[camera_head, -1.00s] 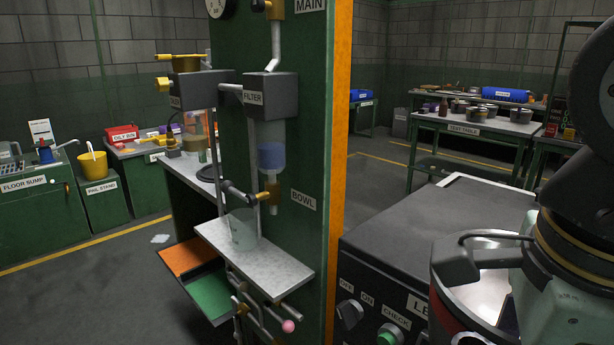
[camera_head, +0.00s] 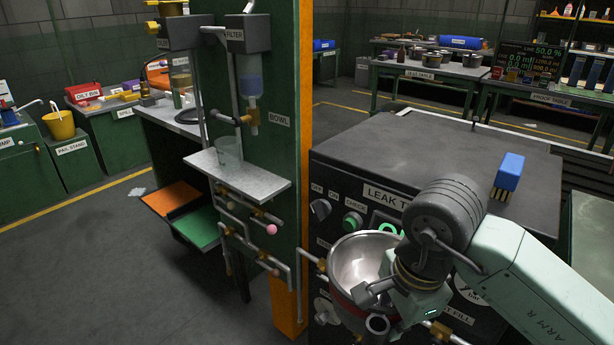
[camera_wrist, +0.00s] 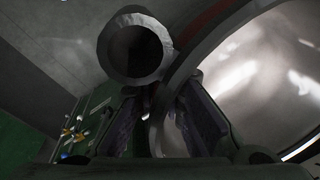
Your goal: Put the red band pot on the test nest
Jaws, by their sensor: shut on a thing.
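The red band pot (camera_head: 352,262) is a shiny steel bowl with a red band round its outside. In the head view it is in front of the leak tester (camera_head: 335,170), with its open mouth towards me. My gripper (camera_head: 372,292) is shut on the pot's rim. In the wrist view the fingers (camera_wrist: 165,125) straddle the rim, with the bright pot interior (camera_wrist: 255,85) to the right. A grey open tube end (camera_wrist: 138,48) is close outside the pot; I cannot tell whether it belongs to the pot. I cannot make out the test nest.
A blue brush-like block (camera_head: 509,172) stands on the tester's top. Pipes with brass fittings (camera_head: 440,328) run low by the pot. The green column with an orange edge (camera_head: 305,150) stands left of the tester. The test table (camera_head: 420,75) with several pots is behind.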

